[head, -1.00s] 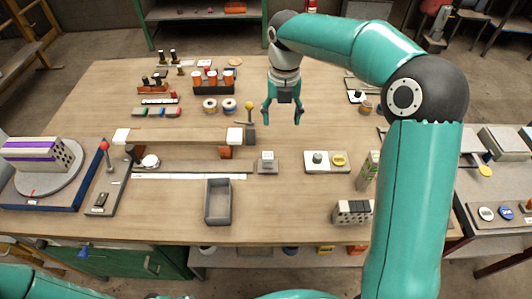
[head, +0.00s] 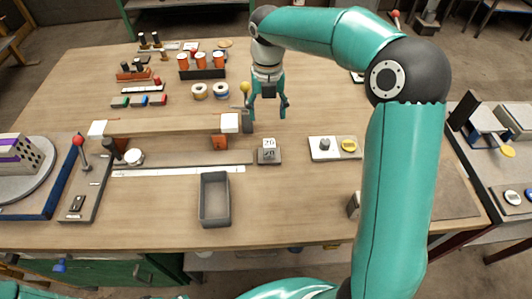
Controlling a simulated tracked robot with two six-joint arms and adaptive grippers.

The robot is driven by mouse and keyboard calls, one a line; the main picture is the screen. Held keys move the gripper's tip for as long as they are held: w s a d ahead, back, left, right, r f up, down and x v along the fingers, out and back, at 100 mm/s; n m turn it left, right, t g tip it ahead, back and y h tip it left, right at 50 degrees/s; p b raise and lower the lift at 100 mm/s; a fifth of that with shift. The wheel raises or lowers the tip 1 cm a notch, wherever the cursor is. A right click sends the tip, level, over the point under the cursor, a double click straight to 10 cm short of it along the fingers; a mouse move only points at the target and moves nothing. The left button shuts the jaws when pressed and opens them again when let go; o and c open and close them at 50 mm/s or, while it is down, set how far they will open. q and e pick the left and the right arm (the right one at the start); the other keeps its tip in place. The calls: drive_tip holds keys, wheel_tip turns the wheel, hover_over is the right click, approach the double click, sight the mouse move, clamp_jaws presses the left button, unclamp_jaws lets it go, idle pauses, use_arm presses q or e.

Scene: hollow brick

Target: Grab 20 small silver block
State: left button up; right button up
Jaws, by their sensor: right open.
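The small silver block (head: 268,144) has dark markings that look like 20 on its face. It rests on a small grey base (head: 269,159) near the middle of the table. My right gripper (head: 268,115) points down with its two fingers apart and nothing between them. It appears just above the block in the picture, apart from it; its exact height is hard to tell. My left gripper is out of view; only teal parts of my own body show along the bottom edge.
Left of the block is a long wooden bar (head: 165,125) with white end blocks. An empty grey tray (head: 215,200) lies in front. A plate with a knob and yellow disc (head: 335,148) is on the right.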

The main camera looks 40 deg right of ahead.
sight(269, 142)
wheel_tip(269, 142, down, 11)
drive_tip(key=shift+d+r, duration=0.1)
drive_tip(key=shift+d+f+p, duration=0.1)
drive_tip(key=shift+f+p, duration=0.3)
drive_tip(key=shift+f, duration=0.15)
wheel_tip(269, 142, down, 4)
drive_tip(key=shift+w+d+f+p, duration=0.1)
drive_tip(key=shift+d+p, duration=0.05)
drive_tip(key=shift+p, duration=0.2)
drive_tip(key=shift+c, duration=0.2)
clamp_jaws()
